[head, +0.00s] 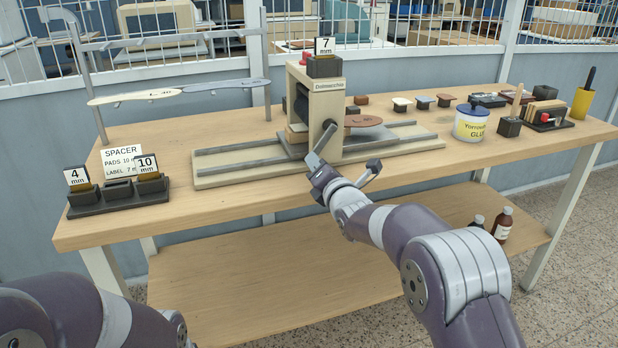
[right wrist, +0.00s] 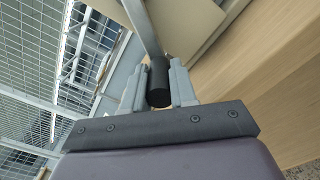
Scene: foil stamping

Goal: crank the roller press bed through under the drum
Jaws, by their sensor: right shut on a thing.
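The roller press (head: 326,98) stands mid-table, with its dark drum (head: 301,104) partly hidden by the near side frame. The grey bed (head: 290,143) lies on the long rails under the drum and sticks out on both sides. A brown oval piece (head: 364,121) shows just right of the frame. The crank arm (head: 324,138) slants down and left from its hub on the near side. My right gripper (head: 315,166) is shut on the crank's black handle (right wrist: 159,82), with one finger on each side of it in the right wrist view. My left gripper is out of view.
A "7 mm" spacer (head: 324,67) sits on top of the press. A spacer holder (head: 118,196) is at the table's left front, below a rack (head: 180,90). A glue pot (head: 471,123) and small blocks stand at right. Both rail ends look clear.

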